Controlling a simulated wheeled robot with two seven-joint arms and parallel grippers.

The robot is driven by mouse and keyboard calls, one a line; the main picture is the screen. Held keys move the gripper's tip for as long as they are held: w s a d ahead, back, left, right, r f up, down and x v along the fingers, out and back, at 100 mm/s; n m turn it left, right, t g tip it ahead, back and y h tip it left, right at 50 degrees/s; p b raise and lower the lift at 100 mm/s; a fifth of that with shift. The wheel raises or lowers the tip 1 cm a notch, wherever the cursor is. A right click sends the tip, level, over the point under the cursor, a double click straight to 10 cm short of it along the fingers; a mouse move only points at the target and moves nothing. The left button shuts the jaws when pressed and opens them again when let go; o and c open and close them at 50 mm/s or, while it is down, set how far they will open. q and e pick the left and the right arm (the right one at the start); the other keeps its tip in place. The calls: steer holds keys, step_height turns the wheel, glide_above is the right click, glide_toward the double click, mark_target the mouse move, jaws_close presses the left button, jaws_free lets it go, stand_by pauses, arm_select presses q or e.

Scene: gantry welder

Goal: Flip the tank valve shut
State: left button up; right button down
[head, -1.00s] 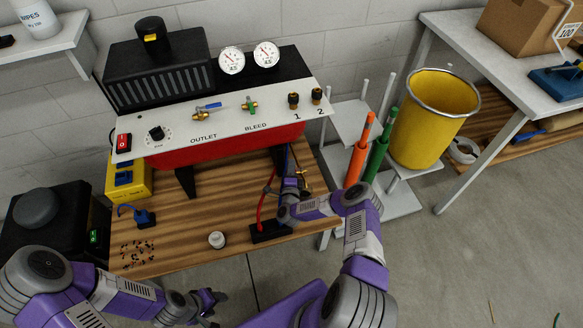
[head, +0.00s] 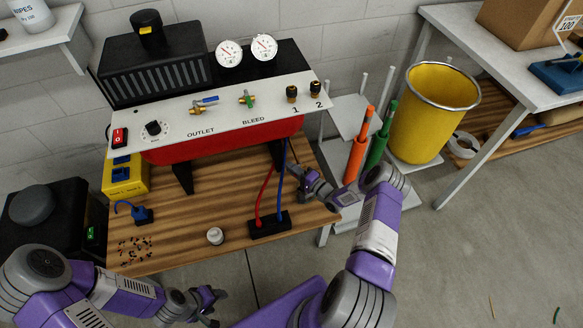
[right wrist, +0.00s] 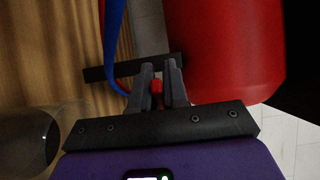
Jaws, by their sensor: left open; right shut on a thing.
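The red tank (head: 225,147) lies under the white panel in the head view and also shows at the right of the right wrist view (right wrist: 225,45). My right gripper (head: 294,170) is beside the tank's right end, below the panel. In the right wrist view its fingers (right wrist: 157,88) are closed around a small red piece (right wrist: 157,86), which looks like the tank valve's handle. The rest of the valve is hidden, so its angle cannot be told. My left gripper (head: 212,300) is open and empty, low in front of the bench.
Red (head: 264,195) and blue (head: 280,185) hoses rise from a black block (head: 269,224) close to my right gripper. A white cap (head: 215,236) stands on the wooden bench (head: 190,225). Orange (head: 358,148) and green (head: 380,138) rods stand to the right.

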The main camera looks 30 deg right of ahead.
steer(key=n+g+y, duration=0.1)
steer(key=y, duration=0.1)
steer(key=s+n+g+y, duration=0.1)
steer(key=n+y, duration=0.1)
steer(key=n+g+y, duration=0.1)
steer(key=y, duration=0.1)
steer(key=shift+s+d+f, duration=0.1)
steer(key=shift+s+d, duration=0.1)
steer(key=shift+d, duration=0.1)
steer(key=shift+s+d+n+g+y, duration=0.15)
steer(key=shift+s+n+g+y, duration=0.05)
steer(key=shift+n+g+y, duration=0.6)
steer(key=shift+s+d+n+g+y, duration=0.15)
steer(key=shift+n+g+y, duration=0.45)
steer(key=shift+g, duration=0.3)
steer(key=shift+n, duration=0.3)
steer(key=c, duration=1.2)
jaws_free()
steer(key=shift+d, duration=0.15)
steer(key=shift+v, duration=3.7)
